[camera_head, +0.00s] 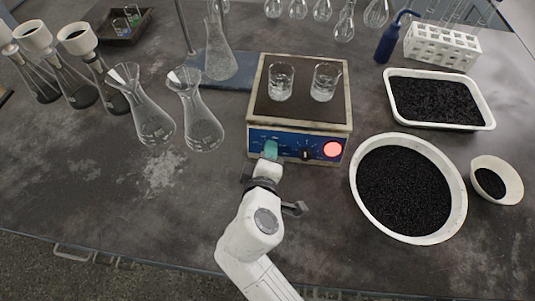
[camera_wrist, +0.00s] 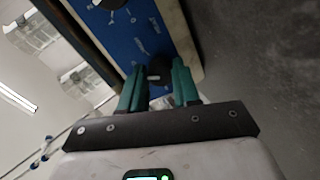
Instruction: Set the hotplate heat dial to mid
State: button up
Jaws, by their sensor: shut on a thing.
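The hotplate (camera_head: 254,98) has a blue front panel with a black dial (camera_head: 306,155) near its middle. That dial also shows at the top edge of the wrist view (camera_wrist: 108,3). My gripper (camera_head: 270,150) is at the left part of the panel. In the wrist view its teal fingers (camera_wrist: 159,88) are shut on another black dial (camera_wrist: 158,70), one finger on each side. In the head view the fingers hide this dial.
Two glass beakers (camera_head: 281,83) stand on the hotplate, and a red round light (camera_head: 332,149) is at the panel's right. Conical flasks (camera_head: 196,115) stand to the left. A white bowl of black grains (camera_head: 408,190) stands close on the right. The bench in front is mostly clear.

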jog(key=shift+f, duration=0.1)
jog(key=o, duration=1.1)
jog(key=shift+c, duration=0.2)
jog(key=v, duration=1.1)
